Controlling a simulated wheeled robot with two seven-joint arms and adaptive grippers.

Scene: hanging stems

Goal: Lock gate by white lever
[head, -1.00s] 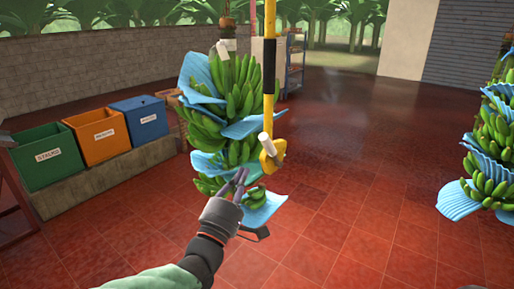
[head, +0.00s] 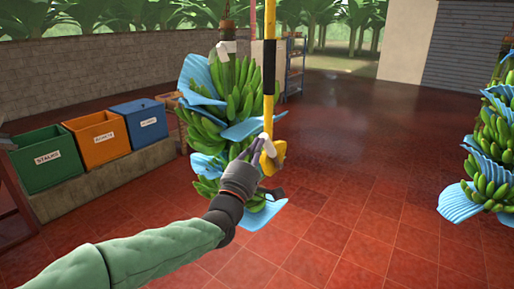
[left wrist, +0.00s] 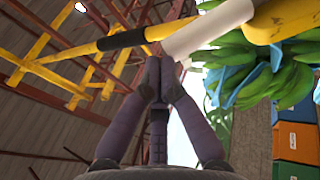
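The yellow gate post with a black band (head: 269,60) hangs in front of a banana bunch (head: 235,85) with blue sheets. The white lever (head: 263,137) sits at the yellow fitting low on the post and is partly hidden by my fingers. In the left wrist view the white lever (left wrist: 210,30) runs from the yellow part towards my fingertips. My left gripper (head: 256,149) is at the lever, its fingertips together in the wrist view (left wrist: 160,62). They overlap the lever's end, and I cannot tell whether they touch it. My right gripper is not in view.
Green (head: 47,163), orange (head: 97,138) and blue (head: 140,120) bins stand on a low ledge at left. Another banana bunch (head: 490,140) hangs at the right edge. A blue rack (head: 295,65) stands behind. The red tiled floor (head: 360,190) is clear.

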